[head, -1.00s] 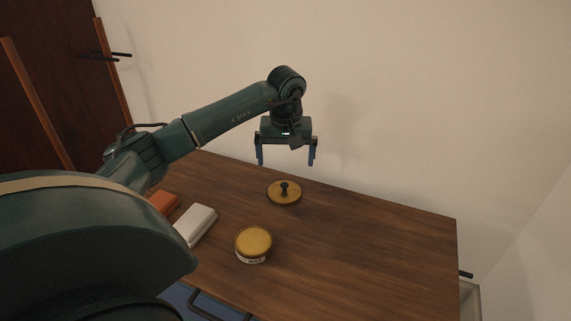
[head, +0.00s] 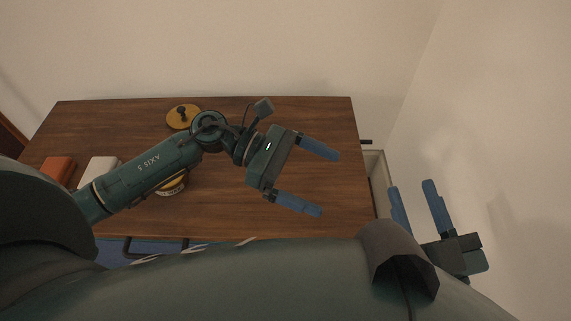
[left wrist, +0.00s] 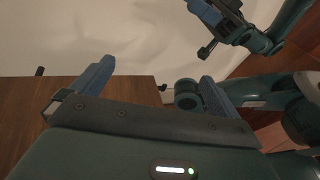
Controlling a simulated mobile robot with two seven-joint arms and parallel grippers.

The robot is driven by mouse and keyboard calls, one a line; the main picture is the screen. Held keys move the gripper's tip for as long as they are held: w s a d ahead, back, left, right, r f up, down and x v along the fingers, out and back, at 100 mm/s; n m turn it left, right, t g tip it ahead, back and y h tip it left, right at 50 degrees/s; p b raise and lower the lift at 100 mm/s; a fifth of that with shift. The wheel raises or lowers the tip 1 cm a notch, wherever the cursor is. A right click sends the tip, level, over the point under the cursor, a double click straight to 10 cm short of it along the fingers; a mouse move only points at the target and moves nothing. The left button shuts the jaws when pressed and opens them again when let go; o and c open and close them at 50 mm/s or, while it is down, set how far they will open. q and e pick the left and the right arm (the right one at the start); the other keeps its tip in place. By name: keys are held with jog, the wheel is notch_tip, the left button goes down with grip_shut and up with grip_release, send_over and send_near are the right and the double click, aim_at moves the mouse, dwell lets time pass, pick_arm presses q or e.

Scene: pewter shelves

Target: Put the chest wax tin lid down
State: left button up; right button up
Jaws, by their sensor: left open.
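The chest wax tin lid (head: 175,122), a round yellow-brown disc with a dark knob, lies on the wooden table near its back edge, knob up. The round yellow tin (head: 172,190) stands nearer the front and is mostly hidden behind my left arm. My left gripper (head: 327,184) is open and empty above the right part of the table, well right of the lid and tin. It also shows empty in the left wrist view (left wrist: 157,69). My right gripper (head: 410,186) is off the table's right side, its blue fingers apart with nothing between them.
A white block (head: 99,171) and an orange block (head: 57,170) lie on the left of the wooden table (head: 250,112). The table's right part is clear. Walls stand behind and to the right. A dark handle (head: 366,142) juts out past the right edge.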

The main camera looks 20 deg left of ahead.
pick_arm(q)
jog(key=s+d+r+n+t+h, duration=0.1)
jog(key=s+r+n+t+h, duration=0.25)
jog(key=n, duration=0.65)
jog(key=d+r+n+t+h, duration=0.1)
jog(key=r+n+t+h, duration=0.1)
jog(key=r+n+t, duration=0.55)
jog(key=a+f+n+t+y, duration=0.2)
jog(key=n+y, duration=0.4)
jog(key=n, duration=0.9)
jog(key=a+f+n+t+y, duration=0.3)
jog(key=n+t+y, duration=0.2)
jog(key=n, duration=0.9)
jog(key=shift+s+a+f+n+t+y, duration=0.25)
jog(key=shift+a+n+t+y, duration=0.1)
jog(key=shift+a+t+y, duration=0.1)
jog(key=shift+d, duration=0.1)
